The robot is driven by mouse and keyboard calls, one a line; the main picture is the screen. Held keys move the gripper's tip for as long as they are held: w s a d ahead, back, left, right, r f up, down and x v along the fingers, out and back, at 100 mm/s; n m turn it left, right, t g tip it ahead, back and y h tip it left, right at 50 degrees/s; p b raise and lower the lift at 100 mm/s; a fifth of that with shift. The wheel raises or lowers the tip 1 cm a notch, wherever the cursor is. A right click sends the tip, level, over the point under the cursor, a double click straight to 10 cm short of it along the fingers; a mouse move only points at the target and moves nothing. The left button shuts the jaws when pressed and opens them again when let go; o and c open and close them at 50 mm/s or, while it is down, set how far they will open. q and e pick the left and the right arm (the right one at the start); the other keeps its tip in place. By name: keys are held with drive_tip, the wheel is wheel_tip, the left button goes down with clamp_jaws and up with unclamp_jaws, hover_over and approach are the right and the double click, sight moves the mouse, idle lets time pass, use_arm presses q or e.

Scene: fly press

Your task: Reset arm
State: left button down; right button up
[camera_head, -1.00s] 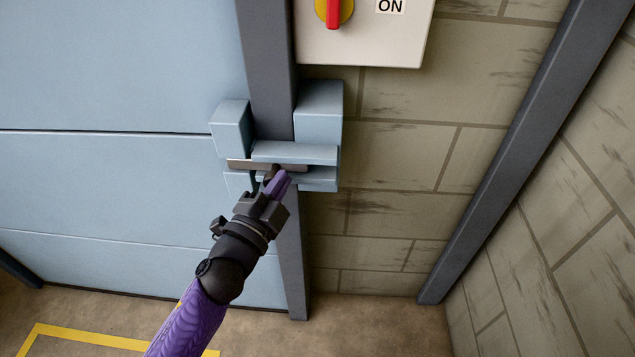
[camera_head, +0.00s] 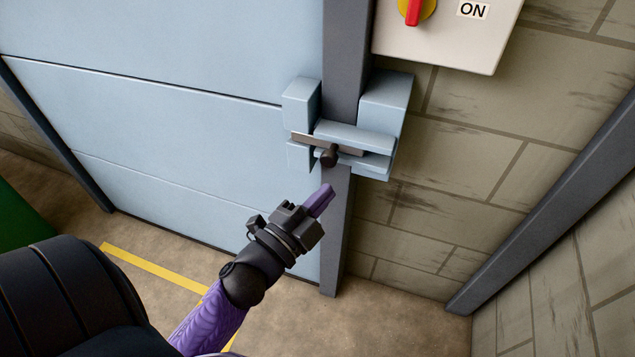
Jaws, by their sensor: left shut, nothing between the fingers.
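My left gripper (camera_head: 321,200) has purple fingers, closed together and empty. It is in front of the grey door post, below and apart from the latch. The latch (camera_head: 345,137) is a light blue block assembly across the door edge and post. A dark bolt (camera_head: 328,144) lies in it, with a dark round knob (camera_head: 330,155) at its front. My left arm comes in from the bottom. My right gripper is not in view.
A light blue panelled door (camera_head: 190,130) fills the left. A switch box (camera_head: 450,35) with a red handle and an "ON" label is on the block wall above right. A yellow line (camera_head: 150,265) marks the floor. A grey beam (camera_head: 550,210) stands at right.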

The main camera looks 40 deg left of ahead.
use_arm(q)
drive_tip(key=shift+s+a+f, duration=0.1)
drive_tip(key=shift+s+f, duration=0.05)
drive_tip(key=shift+s, duration=0.55)
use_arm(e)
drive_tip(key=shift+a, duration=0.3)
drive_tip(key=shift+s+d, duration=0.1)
use_arm(q)
drive_tip(key=s+f+n+g+y+p, duration=0.1)
drive_tip(key=s+f+n+g, duration=0.4)
drive_tip(key=f, duration=0.9)
drive_tip(key=s+f+n+g+y+p, duration=0.1)
drive_tip(key=s+f+n+g, duration=0.2)
drive_tip(key=s+f+g, duration=0.75)
drive_tip(key=s+f+n+g, duration=0.1)
drive_tip(key=s+f+g, duration=0.1)
drive_tip(key=s+f, duration=0.4)
drive_tip(key=s+f+n+g, duration=0.2)
drive_tip(key=s+f, duration=0.3)
drive_tip(key=s, duration=0.8)
drive_tip(key=shift+s+a+f+g+y, duration=0.3)
drive_tip(key=shift+s+f+g, duration=0.05)
drive_tip(key=shift+f+g, duration=0.1)
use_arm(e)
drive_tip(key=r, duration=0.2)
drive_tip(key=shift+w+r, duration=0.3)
